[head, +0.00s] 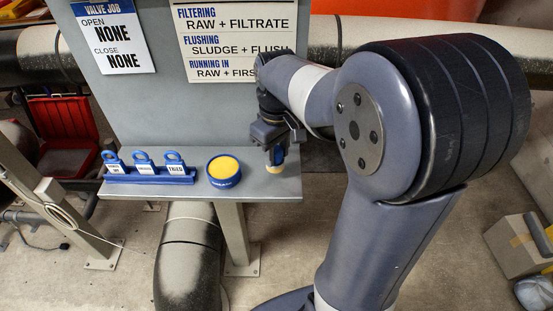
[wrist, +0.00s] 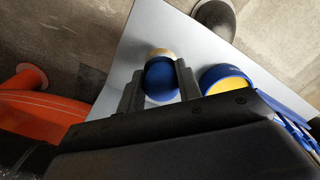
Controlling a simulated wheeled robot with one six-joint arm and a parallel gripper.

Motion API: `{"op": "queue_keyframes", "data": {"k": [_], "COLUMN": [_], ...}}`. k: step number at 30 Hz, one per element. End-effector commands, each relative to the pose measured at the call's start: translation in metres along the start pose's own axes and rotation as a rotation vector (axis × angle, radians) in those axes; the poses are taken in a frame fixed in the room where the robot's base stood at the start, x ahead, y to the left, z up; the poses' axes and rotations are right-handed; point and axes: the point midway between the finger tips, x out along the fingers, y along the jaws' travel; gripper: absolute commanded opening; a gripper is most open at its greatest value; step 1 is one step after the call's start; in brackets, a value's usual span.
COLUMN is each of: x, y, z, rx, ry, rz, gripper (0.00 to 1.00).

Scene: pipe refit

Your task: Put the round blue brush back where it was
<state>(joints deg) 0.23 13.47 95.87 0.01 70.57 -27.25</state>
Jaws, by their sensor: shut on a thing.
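The round blue brush (wrist: 161,79) has a blue body and a pale tan end. My gripper (head: 275,150) is shut on it near the right end of the grey shelf (head: 252,187). In the wrist view my gripper's two fingers (wrist: 159,88) stand on either side of the brush. In the head view the brush (head: 275,164) points down with its tan end at or just above the shelf; I cannot tell whether it touches. A round blue tub (head: 222,183) with a yellow top sits on the shelf to the left of the brush. It also shows in the wrist view (wrist: 213,76).
A blue rack (head: 149,176) with three blue-ringed tags stands at the shelf's left. A grey panel with posted signs (head: 236,38) rises behind the shelf. A red box (head: 64,120) lies at far left. The shelf between tub and brush is clear.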

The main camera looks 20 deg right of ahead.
Motion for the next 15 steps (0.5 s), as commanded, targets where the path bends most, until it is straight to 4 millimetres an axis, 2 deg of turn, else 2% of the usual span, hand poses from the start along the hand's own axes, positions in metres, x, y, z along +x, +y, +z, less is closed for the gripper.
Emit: {"op": "queue_keyframes", "data": {"k": [3,6,15], "x": [0.019,0.029,0.032], "y": [0.000,0.000,0.000], "z": [0.001,0.001,0.000], "rx": [0.000,0.000,0.000], "ry": [-0.005,-0.004,-0.001], "rz": [-0.003,-0.002,0.000], "gripper": [0.15,0.15,0.15]}}
